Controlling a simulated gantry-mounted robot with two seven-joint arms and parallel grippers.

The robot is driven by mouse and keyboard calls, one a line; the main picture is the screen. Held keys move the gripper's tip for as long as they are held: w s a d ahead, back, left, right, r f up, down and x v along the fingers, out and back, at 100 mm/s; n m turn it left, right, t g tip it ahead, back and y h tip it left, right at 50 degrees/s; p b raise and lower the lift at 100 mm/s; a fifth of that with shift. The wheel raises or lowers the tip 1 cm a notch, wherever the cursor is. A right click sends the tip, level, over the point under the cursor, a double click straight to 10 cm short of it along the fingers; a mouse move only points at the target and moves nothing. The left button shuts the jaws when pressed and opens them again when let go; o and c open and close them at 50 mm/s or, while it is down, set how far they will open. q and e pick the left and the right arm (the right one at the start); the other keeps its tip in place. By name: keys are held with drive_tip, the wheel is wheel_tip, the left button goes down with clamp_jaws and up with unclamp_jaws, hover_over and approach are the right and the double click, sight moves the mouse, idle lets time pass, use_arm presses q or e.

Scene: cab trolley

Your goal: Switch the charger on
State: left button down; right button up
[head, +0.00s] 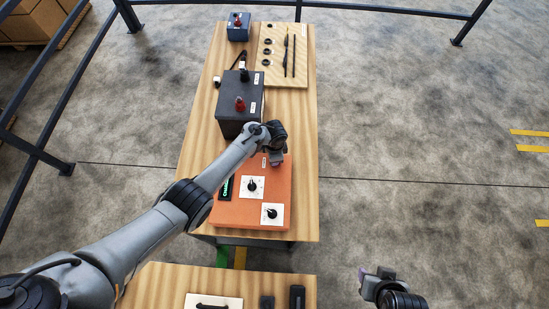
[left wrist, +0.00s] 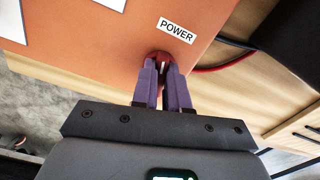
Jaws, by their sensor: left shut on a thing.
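The charger (head: 283,190) is an orange box on the wooden trolley top, with two black dials on white plates and a dark display with green characters. Its orange face also shows in the left wrist view (left wrist: 110,50), with a white POWER label (left wrist: 176,30). A red power knob (left wrist: 160,56) with a white line sits beside that label. My left gripper (left wrist: 162,72) has its purple fingers shut on this knob; they hide part of it. In the head view the left gripper (head: 276,158) is over the charger's far edge. My right gripper (head: 372,275) is off to the right, away from the charger.
A black battery (head: 236,117) with a red terminal stands behind the charger, and a smaller blue box (head: 238,34) stands farther back. A wooden tool board (head: 284,80) lies at the back right. A nearer wooden table (head: 160,285) holds several items. Red and black cables pass near the charger.

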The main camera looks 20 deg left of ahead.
use_arm(q)
drive_tip(key=shift+m, duration=1.6)
drive_tip(key=c, duration=1.1)
unclamp_jaws()
drive_tip(key=shift+c, duration=0.2)
wheel_tip(320, 180, up, 11)
drive_tip(key=p, duration=0.3)
drive_tip(key=shift+f, duration=0.15)
